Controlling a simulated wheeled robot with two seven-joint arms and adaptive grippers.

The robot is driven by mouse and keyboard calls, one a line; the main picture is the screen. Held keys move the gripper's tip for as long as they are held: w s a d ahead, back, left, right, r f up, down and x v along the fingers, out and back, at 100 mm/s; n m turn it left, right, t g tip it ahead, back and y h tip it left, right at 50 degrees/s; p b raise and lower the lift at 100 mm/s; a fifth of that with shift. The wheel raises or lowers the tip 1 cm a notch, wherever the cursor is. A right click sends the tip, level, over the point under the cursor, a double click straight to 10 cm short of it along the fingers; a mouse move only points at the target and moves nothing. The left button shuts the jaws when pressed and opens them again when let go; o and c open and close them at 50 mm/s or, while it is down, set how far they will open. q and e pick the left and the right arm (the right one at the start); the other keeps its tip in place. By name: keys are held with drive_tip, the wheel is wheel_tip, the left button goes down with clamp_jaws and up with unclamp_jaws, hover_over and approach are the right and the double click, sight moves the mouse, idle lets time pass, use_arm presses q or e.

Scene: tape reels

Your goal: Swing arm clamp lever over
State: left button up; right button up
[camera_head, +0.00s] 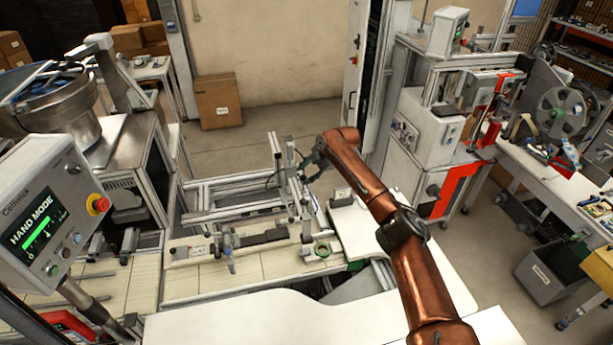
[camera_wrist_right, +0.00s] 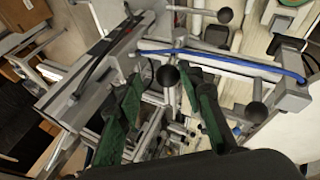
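My right gripper (camera_head: 312,165) reaches over the metal frame of the workbench in the head view. In the right wrist view its two green-padded fingers (camera_wrist_right: 168,90) stand apart. A black ball knob (camera_wrist_right: 168,76) shows between the fingertips; whether it touches either finger I cannot tell. A grey arm with a blue hose (camera_wrist_right: 225,62) runs across behind it. More black ball knobs show, one at the top (camera_wrist_right: 224,15) and one at the right (camera_wrist_right: 256,113). Which knob belongs to the clamp lever is not clear. My left gripper is out of view.
A control box reading HAND MODE (camera_head: 52,215) stands at the left, near a metal bowl feeder (camera_head: 60,108). A machine with reels (camera_head: 560,110) stands at the right. Open floor (camera_head: 490,240) lies between bench and machine.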

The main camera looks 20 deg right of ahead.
drive_tip(key=shift+o, duration=0.8)
drive_tip(key=shift+w, duration=0.1)
drive_tip(key=shift+o, duration=0.2)
drive_tip(key=shift+f, duration=0.1)
drive_tip(key=shift+s, duration=0.2)
drive_tip(key=v, duration=1.2)
drive_tip(key=shift+w, duration=0.1)
